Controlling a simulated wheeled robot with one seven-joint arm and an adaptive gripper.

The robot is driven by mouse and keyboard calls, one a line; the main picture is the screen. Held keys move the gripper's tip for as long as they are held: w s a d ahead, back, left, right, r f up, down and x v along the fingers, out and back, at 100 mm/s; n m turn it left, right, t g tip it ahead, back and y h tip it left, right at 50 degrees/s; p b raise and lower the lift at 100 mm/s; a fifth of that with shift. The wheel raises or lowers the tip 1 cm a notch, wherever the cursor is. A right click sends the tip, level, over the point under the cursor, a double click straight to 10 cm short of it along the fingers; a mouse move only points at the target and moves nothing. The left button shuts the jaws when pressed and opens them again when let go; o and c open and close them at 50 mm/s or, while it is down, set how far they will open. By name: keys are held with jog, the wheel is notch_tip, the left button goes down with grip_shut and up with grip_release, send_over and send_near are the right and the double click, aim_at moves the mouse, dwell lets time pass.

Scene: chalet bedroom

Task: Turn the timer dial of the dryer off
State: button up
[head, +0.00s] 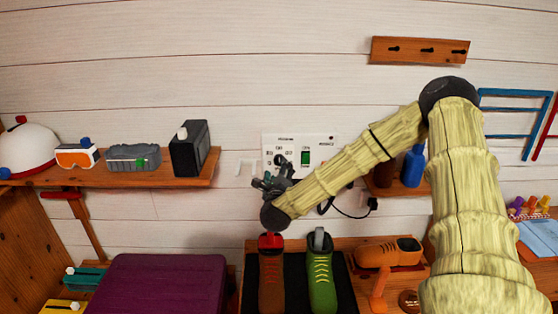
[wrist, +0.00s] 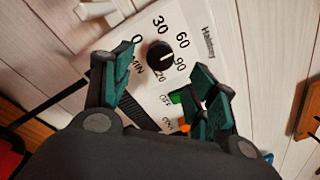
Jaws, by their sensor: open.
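The dryer's white control panel (head: 325,143) is on the plank wall. In the wrist view the panel (wrist: 188,22) has a round black timer dial (wrist: 160,54) ringed by numbers from 0 to 120, marked MIN. A small pale mark shows on the dial's lower part; its exact reading is hard to tell. A green switch (head: 306,157) sits right of the dial. My gripper (wrist: 165,62) is open and empty, its dark green fingers on either side of the dial in the picture; I see no contact. In the head view my gripper (head: 274,184) is just below the dial.
A brown boot (head: 271,284) and a green boot (head: 320,284) stand below my gripper. A shelf (head: 150,181) with a black container (head: 189,148) is to the left. Bottles (head: 413,166) and a black cord (head: 350,212) are to the right.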

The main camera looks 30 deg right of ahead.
aim_at(279, 162)
jog(key=shift+p+x, duration=1.15)
jog(key=shift+x, duration=1.85)
jog(key=shift+c, duration=0.2)
jog(key=c, duration=1)
